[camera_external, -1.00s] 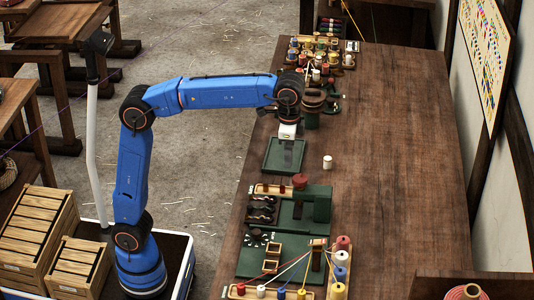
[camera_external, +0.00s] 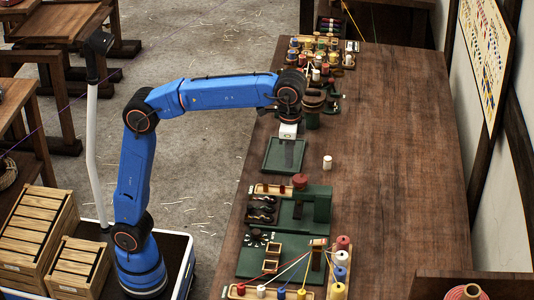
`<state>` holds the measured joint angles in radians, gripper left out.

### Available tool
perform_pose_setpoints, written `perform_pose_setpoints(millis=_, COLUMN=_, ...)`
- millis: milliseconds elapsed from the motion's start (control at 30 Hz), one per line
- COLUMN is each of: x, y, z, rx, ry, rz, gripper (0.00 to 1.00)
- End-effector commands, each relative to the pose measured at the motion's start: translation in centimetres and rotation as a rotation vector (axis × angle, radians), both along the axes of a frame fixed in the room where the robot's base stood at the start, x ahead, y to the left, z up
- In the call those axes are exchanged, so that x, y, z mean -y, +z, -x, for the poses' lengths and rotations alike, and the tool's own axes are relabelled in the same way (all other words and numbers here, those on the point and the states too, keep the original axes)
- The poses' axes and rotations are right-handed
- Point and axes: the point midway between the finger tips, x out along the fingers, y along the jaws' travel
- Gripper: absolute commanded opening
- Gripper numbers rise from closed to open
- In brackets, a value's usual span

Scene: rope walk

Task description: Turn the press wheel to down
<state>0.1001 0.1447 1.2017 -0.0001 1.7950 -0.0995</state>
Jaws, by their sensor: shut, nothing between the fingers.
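My blue arm reaches across to the left side of the long wooden bench. My gripper (camera_external: 288,152) points down from a white mount and is shut, with nothing in it. It is over a dark green tray-like plate (camera_external: 272,167), and its dark fingertips are hard to make out against it. A green press-like fixture with a reddish-brown round knob (camera_external: 300,181) stands nearer the camera. A brown round part on a green post (camera_external: 313,98) stands just behind my wrist. I cannot tell for certain which of these is the press wheel, or its setting.
A small white spool (camera_external: 327,162) stands right of the green plate. A green board with coloured threads and spools (camera_external: 278,262) is nearer the camera. More spools (camera_external: 320,60) crowd the far end. The right side of the bench is largely clear.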

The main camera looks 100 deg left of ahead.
Motion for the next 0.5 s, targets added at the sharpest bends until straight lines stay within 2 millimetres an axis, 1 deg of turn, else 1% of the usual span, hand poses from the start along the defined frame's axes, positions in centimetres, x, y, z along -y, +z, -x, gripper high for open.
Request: perform_pose_setpoints(millis=500, x=-0.1, y=-5.3, z=0.0, rx=-0.001, ry=0.000, rz=0.000, gripper=0.00)
